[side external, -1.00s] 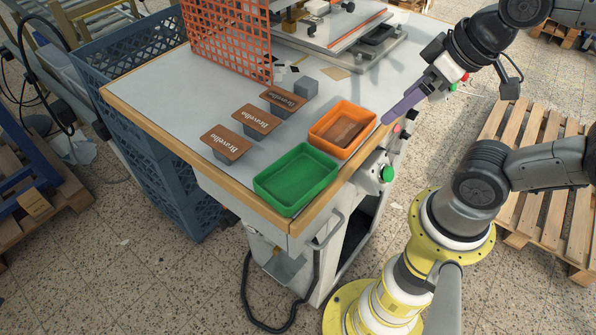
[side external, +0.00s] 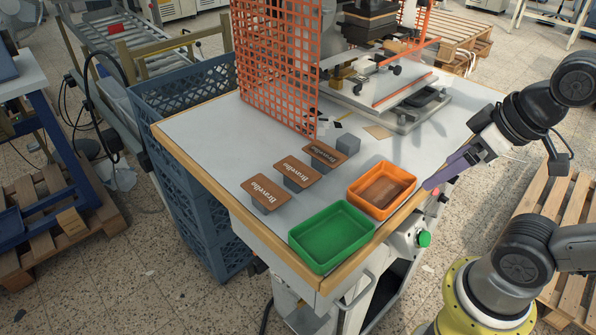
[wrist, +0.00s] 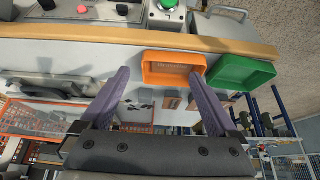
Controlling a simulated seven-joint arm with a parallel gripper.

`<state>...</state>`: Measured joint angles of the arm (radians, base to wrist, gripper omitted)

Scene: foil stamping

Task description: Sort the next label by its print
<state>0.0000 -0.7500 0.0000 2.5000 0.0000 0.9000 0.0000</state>
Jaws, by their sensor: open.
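Three brown labels with pale print rest on grey blocks in a row: a front label (side external: 268,190), a middle label (side external: 297,172) and a back label (side external: 324,155). The print looks like one word on each; fine detail is too small to judge. A bare grey block (side external: 347,146) stands behind them. The orange tray (side external: 408,190) holds a brown label (side external: 381,191); it also shows in the wrist view (wrist: 150,83). The green tray (side external: 332,237) beside it is empty. My gripper (side external: 432,185), with purple fingers, is open and empty, right of the orange tray; it shows in the wrist view (wrist: 155,79).
An orange mesh guard (side external: 277,65) stands upright behind the labels. The stamping press (side external: 385,90) is at the back. A green button (side external: 424,239) sits on the table's front side. The tabletop left of the labels is clear.

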